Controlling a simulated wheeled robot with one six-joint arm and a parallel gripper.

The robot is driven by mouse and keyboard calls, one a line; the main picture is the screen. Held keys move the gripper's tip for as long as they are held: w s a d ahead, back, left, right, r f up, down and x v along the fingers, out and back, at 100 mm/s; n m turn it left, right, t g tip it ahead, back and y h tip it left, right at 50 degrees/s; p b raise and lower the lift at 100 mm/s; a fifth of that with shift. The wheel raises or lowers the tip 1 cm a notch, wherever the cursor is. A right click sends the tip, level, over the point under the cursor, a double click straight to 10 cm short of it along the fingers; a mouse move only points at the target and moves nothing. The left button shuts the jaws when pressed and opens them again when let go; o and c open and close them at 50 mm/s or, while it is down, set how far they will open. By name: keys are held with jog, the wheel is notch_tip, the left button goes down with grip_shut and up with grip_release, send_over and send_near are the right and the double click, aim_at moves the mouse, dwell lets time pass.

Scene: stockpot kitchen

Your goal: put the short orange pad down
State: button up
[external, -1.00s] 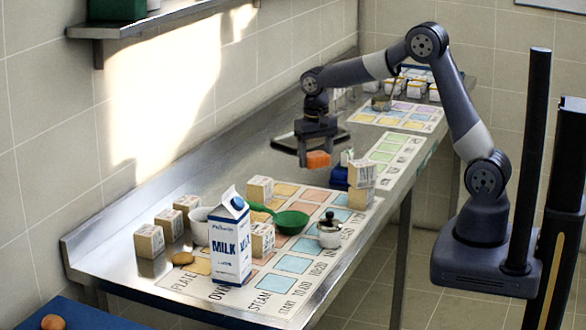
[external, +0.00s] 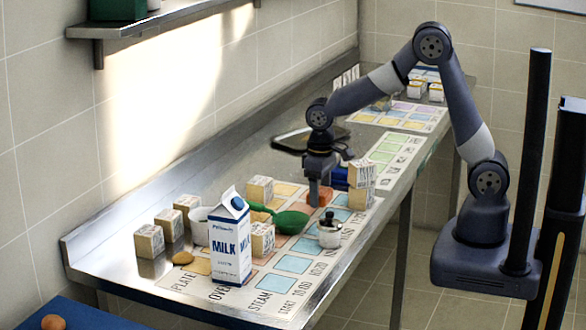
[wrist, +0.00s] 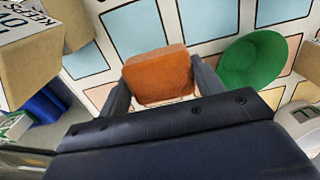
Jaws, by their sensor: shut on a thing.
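The short orange pad (wrist: 158,75) is between the two fingers of my gripper (wrist: 160,92) in the wrist view. It also shows in the external view (external: 325,196), low over the printed mat, partly hidden by my gripper (external: 319,197). My gripper is shut on the pad. The pad sits just above or on the mat (external: 291,263); I cannot tell whether it touches. Pale blue and orange squares of the mat show around it in the wrist view.
A green scoop (external: 291,221) is close beside my gripper. Stacked wooden blocks (external: 361,184) and a blue item (external: 340,178) stand on the other side. A milk carton (external: 230,240), a small lidded pot (external: 329,230) and more blocks stand nearer the camera.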

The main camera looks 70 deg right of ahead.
aim_at(320, 204)
jog(key=shift+f, duration=1.85)
jog(key=shift+f, duration=0.25)
jog(key=o, duration=1)
jog(key=shift+r, duration=0.1)
notch_tip(320, 204, up, 12)
jog(key=shift+r, duration=0.2)
jog(key=shift+f, duration=0.15)
